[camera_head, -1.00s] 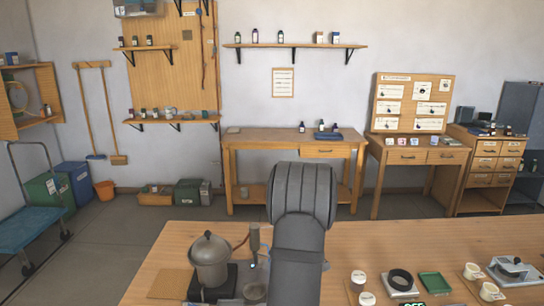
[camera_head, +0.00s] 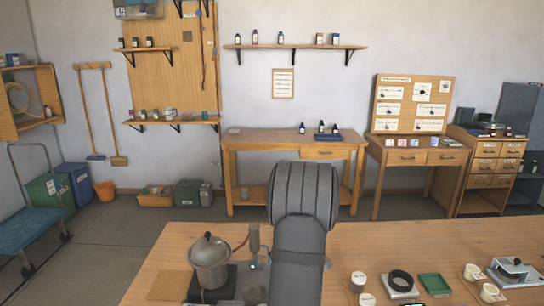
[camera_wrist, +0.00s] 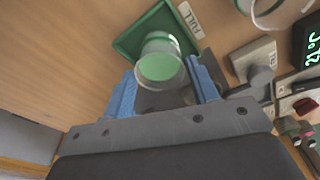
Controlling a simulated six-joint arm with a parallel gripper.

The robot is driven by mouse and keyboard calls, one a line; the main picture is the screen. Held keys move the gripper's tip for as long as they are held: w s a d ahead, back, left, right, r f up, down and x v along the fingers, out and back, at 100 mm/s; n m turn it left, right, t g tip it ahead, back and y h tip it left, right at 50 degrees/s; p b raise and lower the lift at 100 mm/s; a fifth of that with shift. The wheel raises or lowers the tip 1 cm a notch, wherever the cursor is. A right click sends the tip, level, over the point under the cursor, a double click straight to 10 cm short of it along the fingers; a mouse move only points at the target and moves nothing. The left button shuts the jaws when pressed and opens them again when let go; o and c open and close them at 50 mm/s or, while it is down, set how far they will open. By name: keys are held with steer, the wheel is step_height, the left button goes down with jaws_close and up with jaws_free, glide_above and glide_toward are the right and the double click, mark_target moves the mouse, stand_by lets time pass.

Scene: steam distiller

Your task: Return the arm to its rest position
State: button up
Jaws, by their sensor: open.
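My arm (camera_head: 302,195) rises from the bottom middle of the head view, its dark grey link standing over the wooden table. My gripper (camera_wrist: 162,68) shows in the wrist view with its two blue fingers spread apart. A pale jar with a green top face (camera_wrist: 160,65) appears between the fingertips. I cannot tell whether the fingers touch it. The gripper itself is hidden behind the arm in the head view.
Left of my arm stands a metal still pot (camera_head: 210,262). To the right are a green tray (camera_head: 435,284), a dark ring on a pale base (camera_head: 400,281) and small cups. The wrist view shows a "FULL" label (camera_wrist: 190,19) and a temperature display (camera_wrist: 308,43).

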step_height(320, 180, up, 9)
steer(key=d, duration=0.1)
steer(key=f, duration=0.4)
steer(key=a+f, duration=0.1)
steer(key=f, duration=0.7)
steer(key=shift+a, duration=0.15)
steer(key=shift+w+r, duration=0.1)
steer(key=shift+r, duration=0.05)
step_height(320, 180, up, 4)
steer(key=shift+f, duration=0.15)
steer(key=s+d+r, duration=0.7)
steer(key=d, duration=0.2)
steer(key=w+a+f, duration=0.2)
steer(key=a, duration=1.2)
steer(key=shift+w, duration=0.25)
steer(key=shift+o, duration=0.3)
